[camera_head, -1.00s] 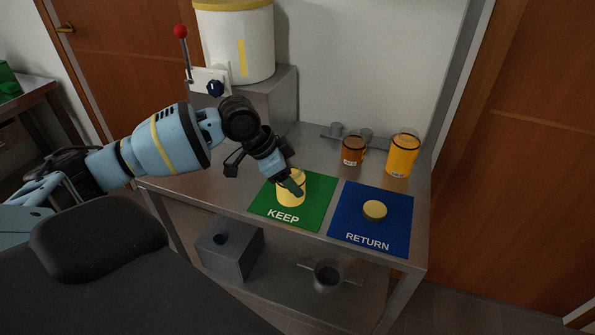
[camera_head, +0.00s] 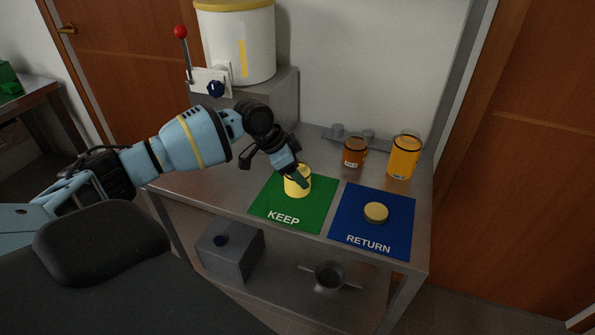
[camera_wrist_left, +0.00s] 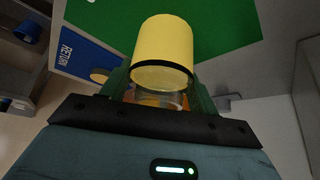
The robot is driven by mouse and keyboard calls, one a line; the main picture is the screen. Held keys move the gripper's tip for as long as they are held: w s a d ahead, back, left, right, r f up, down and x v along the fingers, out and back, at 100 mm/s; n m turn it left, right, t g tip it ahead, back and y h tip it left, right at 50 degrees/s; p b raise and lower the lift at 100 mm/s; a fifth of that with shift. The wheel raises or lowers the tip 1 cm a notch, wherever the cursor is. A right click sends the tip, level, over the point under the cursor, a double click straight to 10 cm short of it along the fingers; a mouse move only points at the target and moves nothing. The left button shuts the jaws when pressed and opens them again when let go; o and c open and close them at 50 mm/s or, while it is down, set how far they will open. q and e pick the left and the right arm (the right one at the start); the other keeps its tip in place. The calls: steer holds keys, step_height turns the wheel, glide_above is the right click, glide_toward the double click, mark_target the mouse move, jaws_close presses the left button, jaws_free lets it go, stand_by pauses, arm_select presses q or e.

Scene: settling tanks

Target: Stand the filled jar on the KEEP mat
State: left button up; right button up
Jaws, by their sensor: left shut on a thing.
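The filled jar (camera_head: 297,187) is a short cylinder with yellow contents and a dark ring, above or on the back half of the green KEEP mat (camera_head: 268,203). I cannot tell whether its base touches the mat. My left gripper (camera_head: 297,176) is shut on its upper part from above. In the left wrist view, the jar (camera_wrist_left: 164,50) sits between the two green fingers (camera_wrist_left: 160,95), with the green mat (camera_wrist_left: 225,30) beyond it. The blue RETURN mat (camera_head: 350,222) lies to the right with a round yellow lid (camera_head: 376,212) on it. My right gripper is out of view.
A brown jar (camera_head: 354,153) and an amber jar (camera_head: 403,158) stand at the table's back right. A white tank (camera_head: 236,45) with a red-knobbed lever (camera_head: 183,55) stands at the back left. A grey box (camera_head: 230,250) is on the lower shelf.

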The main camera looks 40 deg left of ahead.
arm_select(q)
steer(key=shift+f, duration=0.15)
steer(key=shift+f, duration=0.2)
steer(key=o, duration=1.2)
steer(key=shift+c, duration=0.2)
steer(key=shift+r, duration=0.25)
steer(key=v, duration=1.1)
steer(key=shift+s+a+r+p, duration=0.2)
steer(key=shift+r+p, duration=0.1)
